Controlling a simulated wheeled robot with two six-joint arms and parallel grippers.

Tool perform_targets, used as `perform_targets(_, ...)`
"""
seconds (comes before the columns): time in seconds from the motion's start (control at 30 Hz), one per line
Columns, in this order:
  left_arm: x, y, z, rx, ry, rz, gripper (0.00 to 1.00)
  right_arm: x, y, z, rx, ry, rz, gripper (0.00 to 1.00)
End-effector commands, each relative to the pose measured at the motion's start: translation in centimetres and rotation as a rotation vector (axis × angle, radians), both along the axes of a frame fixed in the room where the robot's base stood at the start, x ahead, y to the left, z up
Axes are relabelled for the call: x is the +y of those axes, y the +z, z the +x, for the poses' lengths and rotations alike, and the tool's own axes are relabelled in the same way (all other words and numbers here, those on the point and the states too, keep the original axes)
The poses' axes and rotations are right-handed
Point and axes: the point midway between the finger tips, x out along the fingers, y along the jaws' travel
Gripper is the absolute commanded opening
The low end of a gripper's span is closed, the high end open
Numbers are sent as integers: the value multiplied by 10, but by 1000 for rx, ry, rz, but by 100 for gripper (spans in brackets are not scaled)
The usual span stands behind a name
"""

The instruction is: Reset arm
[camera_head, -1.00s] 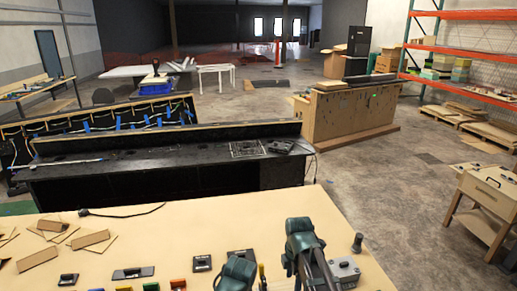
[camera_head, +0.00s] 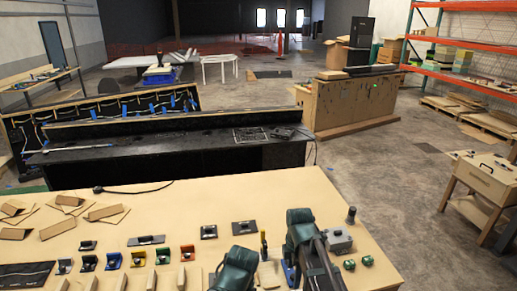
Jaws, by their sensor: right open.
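My right arm comes in from the bottom edge, right of centre, over the table. Its dark green gripper end (camera_head: 302,238) is above the table near a grey metal block, with nothing seen held in it. The jaws are open, though the fingertips are hard to make out. A second dark green arm part, my left arm, shows at the bottom centre; its fingers cannot be made out. The tan table (camera_head: 215,195) fills the foreground.
Coloured small parts (camera_head: 138,258) and wooden pieces (camera_head: 105,212) lie on the table's left side. The grey block (camera_head: 338,241) and green knobs (camera_head: 367,261) sit right of my right arm. A black console (camera_head: 170,155) stands behind. The table's back middle is clear.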

Motion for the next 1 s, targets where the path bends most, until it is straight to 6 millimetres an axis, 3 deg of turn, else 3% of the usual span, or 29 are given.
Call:
perform_targets(0.27,0,-19,1,0,-1,0,50,9,-19,-16,3,-143,-11,80)
perform_targets(0.57,0,-56,1,-1,-4,1,50,24,-56,-49,2,-450,-36,80)
perform_targets(0.8,0,-108,1,-1,-7,1,50,41,-108,-97,-16,-895,-73,80)
perform_targets(1.0,0,-137,1,-2,-10,2,50,49,-136,-128,-44,-1224,-93,80)
